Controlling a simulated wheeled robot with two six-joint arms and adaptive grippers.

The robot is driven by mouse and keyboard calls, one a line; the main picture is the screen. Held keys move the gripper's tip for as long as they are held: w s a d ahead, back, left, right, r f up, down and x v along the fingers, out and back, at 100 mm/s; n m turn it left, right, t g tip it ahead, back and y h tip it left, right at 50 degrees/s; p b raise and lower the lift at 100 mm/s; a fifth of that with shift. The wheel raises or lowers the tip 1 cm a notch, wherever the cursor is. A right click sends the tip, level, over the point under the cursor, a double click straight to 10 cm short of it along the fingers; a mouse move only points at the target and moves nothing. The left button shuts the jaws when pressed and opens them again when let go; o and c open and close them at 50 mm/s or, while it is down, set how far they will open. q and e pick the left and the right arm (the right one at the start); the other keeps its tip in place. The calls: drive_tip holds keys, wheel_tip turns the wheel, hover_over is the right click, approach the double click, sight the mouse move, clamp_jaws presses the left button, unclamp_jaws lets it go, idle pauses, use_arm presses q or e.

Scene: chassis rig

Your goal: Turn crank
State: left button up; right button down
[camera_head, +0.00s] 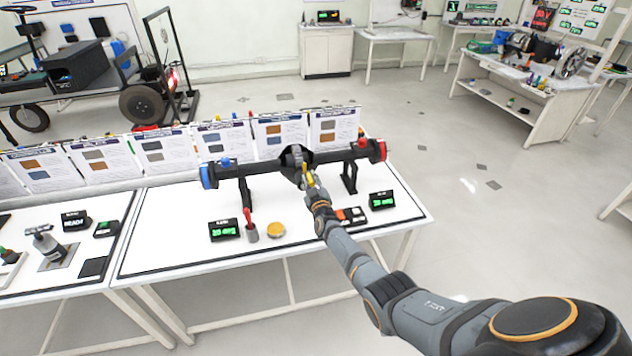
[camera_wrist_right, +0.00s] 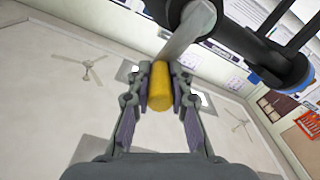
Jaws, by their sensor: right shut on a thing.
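The crank has a yellow handle (camera_wrist_right: 160,88) on a grey crank arm (camera_wrist_right: 188,35), seen in the right wrist view. It joins a dark axle rig (camera_head: 262,165) on the white table, with a blue left end (camera_head: 208,176) and a red right end (camera_head: 379,150). My right gripper (camera_wrist_right: 160,88) is shut on the yellow handle, with one finger on each side. In the head view my right gripper (camera_head: 312,185) is in front of the rig's centre and partly hides the crank. My left gripper is not in view.
Two displays reading green digits stand on the table, one left (camera_head: 224,230) and one right (camera_head: 381,200). A red-handled tool in a grey cup (camera_head: 251,232) and a yellow disc (camera_head: 276,230) sit in front of the rig. Upright info cards (camera_head: 166,152) line the back.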

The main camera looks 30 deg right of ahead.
drive_tip(key=shift+w+a+n, duration=0.1)
drive_tip(key=shift+a+n, duration=0.2)
drive_tip(key=shift+n, duration=0.1)
drive_tip(key=shift+a+n+p, duration=0.15)
drive_tip(key=shift+n+p, duration=0.15)
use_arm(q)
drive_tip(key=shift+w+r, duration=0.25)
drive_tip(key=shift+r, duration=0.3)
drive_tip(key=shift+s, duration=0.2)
use_arm(e)
drive_tip(key=c, duration=1.2)
unclamp_jaws()
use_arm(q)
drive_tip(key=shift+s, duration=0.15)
